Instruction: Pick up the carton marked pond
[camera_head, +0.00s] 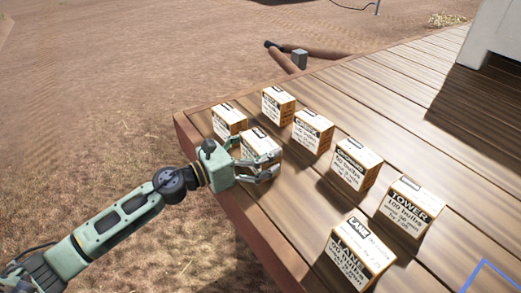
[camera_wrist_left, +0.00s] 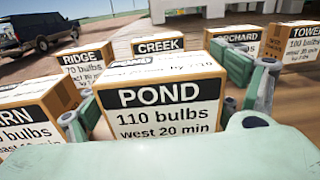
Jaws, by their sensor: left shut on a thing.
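The carton marked POND (camera_wrist_left: 160,105) fills the middle of the left wrist view; its label reads 110 bulbs, west 20 min. In the head view the pond carton (camera_head: 262,142) is partly hidden by my left gripper (camera_head: 266,167). The left gripper is shut on it, with a finger on each side, as the wrist view (camera_wrist_left: 160,92) also shows. I cannot tell whether the carton is clear of the deck. My right gripper is in neither view.
Cartons marked CREEK (camera_head: 313,131), ORCHARD (camera_head: 355,163), TOWER (camera_head: 409,206) and LANE (camera_head: 355,252) stand on the wooden deck (camera_head: 290,205). Another carton (camera_head: 229,121) stands close beside the held one, and RIDGE (camera_wrist_left: 87,63) is behind. The deck's left edge is near.

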